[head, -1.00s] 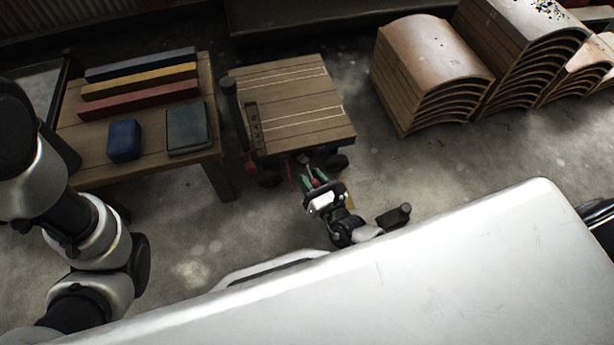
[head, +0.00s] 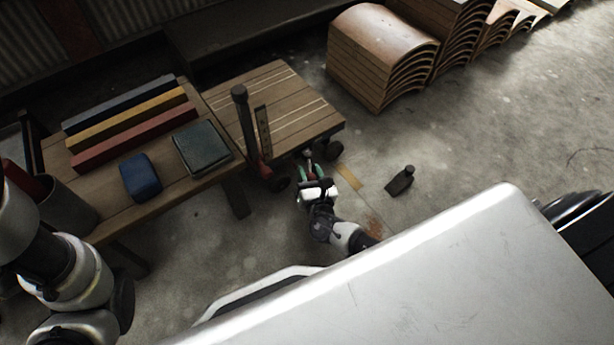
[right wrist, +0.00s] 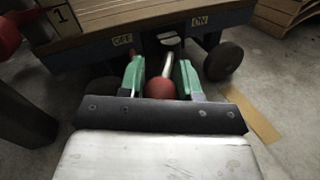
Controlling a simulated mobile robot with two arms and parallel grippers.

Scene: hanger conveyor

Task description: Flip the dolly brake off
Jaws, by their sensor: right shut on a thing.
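The dolly (head: 290,95) is a low wooden cart on dark wheels with an upright dark handle post at its left corner. Its brake lever has a red ball knob (right wrist: 160,88) and a pale metal rod running up to the dolly's front edge. An OFF label (right wrist: 122,40) is left of the rod and an ON label (right wrist: 199,21) is right. My right gripper (head: 314,168), with green fingers, is shut on the lever at the knob; it also shows in the right wrist view (right wrist: 160,80). The knob sits sideways between the two labels. My left gripper is out of view.
A wooden table (head: 190,190) left of the dolly holds coloured bars, a blue block (head: 140,178) and a dark green book-like block (head: 202,148). Stacks of curved boards (head: 380,60) stand at the back right. A small dark object (head: 400,180) is on the otherwise open floor to the right.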

